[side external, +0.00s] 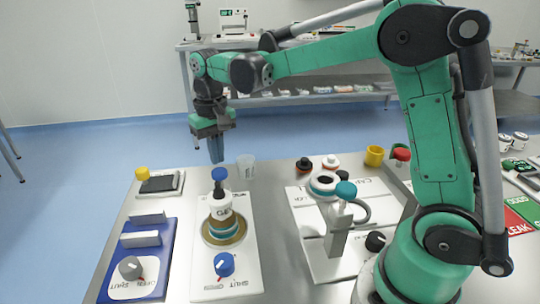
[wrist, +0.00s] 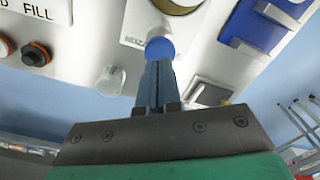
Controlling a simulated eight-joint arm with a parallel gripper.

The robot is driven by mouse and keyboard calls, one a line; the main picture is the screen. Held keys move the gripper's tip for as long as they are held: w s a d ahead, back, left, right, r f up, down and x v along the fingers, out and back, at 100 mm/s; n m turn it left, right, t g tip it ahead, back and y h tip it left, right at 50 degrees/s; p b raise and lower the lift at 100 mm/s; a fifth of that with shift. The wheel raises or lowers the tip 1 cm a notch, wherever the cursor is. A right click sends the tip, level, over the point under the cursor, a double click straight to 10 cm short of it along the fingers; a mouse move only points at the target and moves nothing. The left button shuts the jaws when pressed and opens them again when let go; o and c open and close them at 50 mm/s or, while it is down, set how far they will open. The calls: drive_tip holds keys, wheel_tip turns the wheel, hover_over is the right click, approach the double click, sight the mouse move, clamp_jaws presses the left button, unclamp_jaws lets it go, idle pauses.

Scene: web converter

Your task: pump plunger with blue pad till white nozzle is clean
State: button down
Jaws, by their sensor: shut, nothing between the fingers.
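A clear cup (side external: 246,167) stands close behind the pad. A blue knob (side external: 225,264) is at the panel's front. A blue rack (side external: 140,250) lies to the left. A white panel with a teal-capped post (side external: 345,190) is to the right.

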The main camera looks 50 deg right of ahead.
sight(219, 171)
drive_tip(key=shift+f, duration=0.1)
drive_tip(key=shift+f, duration=2)
drive_tip(key=shift+r, duration=2.1)
drive_tip(key=shift+r, duration=0.1)
drive_tip(key=shift+r, duration=2.95)
